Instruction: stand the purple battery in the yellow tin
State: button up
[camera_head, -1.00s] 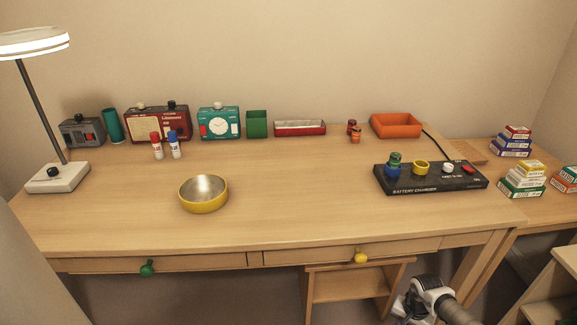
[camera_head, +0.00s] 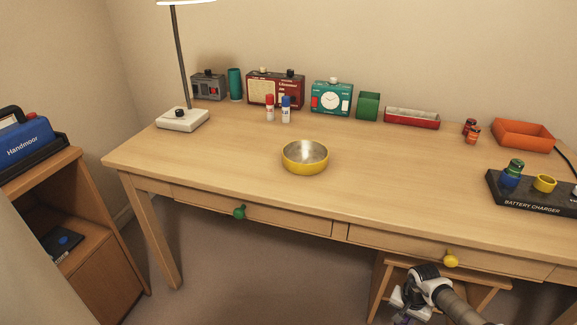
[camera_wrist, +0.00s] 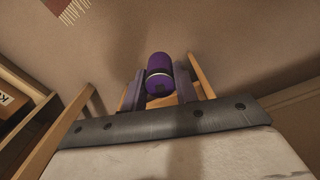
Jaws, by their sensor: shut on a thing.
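The purple battery (camera_wrist: 159,72) is held between the two fingers of my gripper (camera_wrist: 161,88) in the wrist view, its rounded end showing. In the head view my arm is low at the bottom right, in front of the desk and below its top; a bit of purple shows at the picture's bottom edge. The yellow tin (camera_head: 305,166) is a round, shallow, open vessel with a silvery inside. It stands upright near the middle of the desk top and looks empty. My gripper is well apart from it, lower and to the right.
The desk (camera_head: 220,157) is clear around the tin. Red and blue glue sticks (camera_head: 286,110) stand behind it, with radios and a teal clock (camera_head: 331,98) further back. A battery charger (camera_head: 530,198) lies at right. A stool (camera_head: 480,285) stands under the desk near my arm.

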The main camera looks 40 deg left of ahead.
aim_at(305, 161)
jog(key=l+u, duration=0.25)
jog(key=u, duration=0.15)
jog(key=l+u, duration=0.3)
jog(key=u, duration=0.15)
jog(key=l+u, duration=0.4)
jog(key=j, duration=0.1)
